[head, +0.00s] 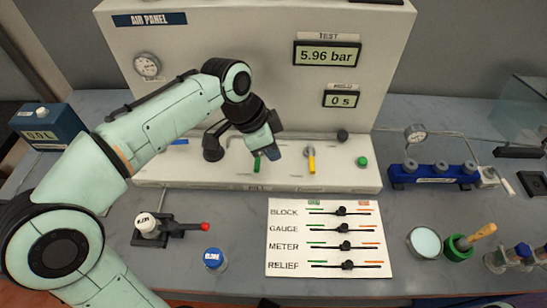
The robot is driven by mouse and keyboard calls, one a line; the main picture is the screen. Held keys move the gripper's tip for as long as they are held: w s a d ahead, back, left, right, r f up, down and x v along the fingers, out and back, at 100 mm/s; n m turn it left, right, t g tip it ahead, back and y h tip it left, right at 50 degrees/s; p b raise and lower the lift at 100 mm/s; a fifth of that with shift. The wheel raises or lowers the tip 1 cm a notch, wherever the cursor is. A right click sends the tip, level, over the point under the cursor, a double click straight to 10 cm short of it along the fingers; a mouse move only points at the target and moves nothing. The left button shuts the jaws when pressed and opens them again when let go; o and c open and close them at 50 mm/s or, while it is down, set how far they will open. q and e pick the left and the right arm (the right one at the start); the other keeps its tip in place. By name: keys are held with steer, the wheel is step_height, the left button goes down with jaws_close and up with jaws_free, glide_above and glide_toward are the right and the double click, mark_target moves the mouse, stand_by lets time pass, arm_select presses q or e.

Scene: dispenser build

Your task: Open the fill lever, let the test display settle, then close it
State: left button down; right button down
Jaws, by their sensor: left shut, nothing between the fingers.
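The test display (327,56) on the air panel reads 5.96 bar. The hold display (343,100) below it reads 0 s. A green lever handle (257,163) points downward on the panel's lower front, above a small label that seems to read FILL; I take it as the fill lever. My left gripper (273,154) is shut and empty, just right of the green handle. I cannot tell whether it touches the handle. The gripper and wrist hide part of the panel behind them. My right gripper is not in view.
A yellow lever (311,158) stands close right of the gripper, and a blue lever (180,142) is left. A white slider board (329,238) lies in front. A black clamp with a red tip (205,226) and a blue manifold (433,174) flank the panel.

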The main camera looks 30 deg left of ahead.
arm_select(q)
steer(key=v, duration=0.5)
steer(key=shift+a+p, duration=0.3)
